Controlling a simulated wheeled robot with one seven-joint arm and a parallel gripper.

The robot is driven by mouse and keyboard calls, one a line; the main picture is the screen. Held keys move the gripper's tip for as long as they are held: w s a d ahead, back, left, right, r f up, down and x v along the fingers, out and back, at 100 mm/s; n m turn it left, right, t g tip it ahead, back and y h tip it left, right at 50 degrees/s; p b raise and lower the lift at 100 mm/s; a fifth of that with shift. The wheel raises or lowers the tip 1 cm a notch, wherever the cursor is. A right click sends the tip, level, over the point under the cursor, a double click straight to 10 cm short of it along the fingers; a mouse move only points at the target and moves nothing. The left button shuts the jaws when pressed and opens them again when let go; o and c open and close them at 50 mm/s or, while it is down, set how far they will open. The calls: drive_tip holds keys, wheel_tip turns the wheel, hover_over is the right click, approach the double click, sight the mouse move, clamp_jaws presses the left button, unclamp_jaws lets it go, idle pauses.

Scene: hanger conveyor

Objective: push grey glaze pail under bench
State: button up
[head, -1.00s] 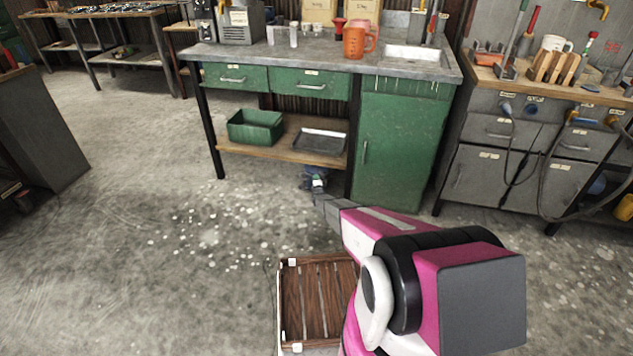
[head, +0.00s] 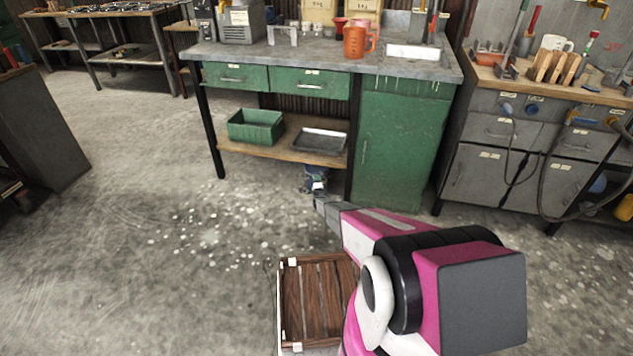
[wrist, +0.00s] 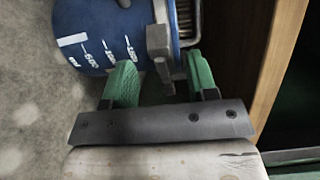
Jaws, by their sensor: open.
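A blue pail (head: 316,181) with white marks stands on the floor by the bench's front edge, left of the green cabinet. In the wrist view the blue pail (wrist: 105,35) fills the upper left, with a grey upright piece between the fingers. Its colour reads blue, not grey. My gripper (head: 320,204) is low in front of the pail. In the wrist view my gripper (wrist: 161,80) has its two green fingers apart, with nothing held between them. The fingertips are close to the pail; I cannot tell whether they touch. The bench (head: 265,152) has a low wooden shelf.
A green bin (head: 256,126) and a grey tray (head: 319,141) sit on the low shelf. The green cabinet (head: 402,145) stands right of the pail. A slatted wooden crate (head: 318,300) is at the lower middle. The floor to the left is clear.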

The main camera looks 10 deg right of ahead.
drive_tip(key=s, duration=0.7)
drive_tip(key=shift+s, duration=0.4)
drive_tip(key=s+d+r+n+g, duration=0.1)
drive_tip(key=s+r+n+g, duration=0.3)
drive_tip(key=s+r, duration=0.6)
drive_tip(key=s+d+r+n+g, duration=0.1)
drive_tip(key=s+r+n+g, duration=0.5)
drive_tip(key=r, duration=0.7)
drive_tip(key=s+r+n+g, duration=0.2)
drive_tip(key=s+r, duration=0.5)
drive_tip(key=s, duration=0.4)
drive_tip(key=s+d+r+n+g, duration=0.1)
drive_tip(key=s+r+n+g, duration=0.2)
drive_tip(key=s+r, duration=0.4)
drive_tip(key=s+d+r+n+g, duration=0.1)
drive_tip(key=s+r+n+g, duration=0.2)
drive_tip(key=s+r, duration=0.4)
drive_tip(key=s, duration=0.9)
drive_tip(key=shift+s, duration=0.2)
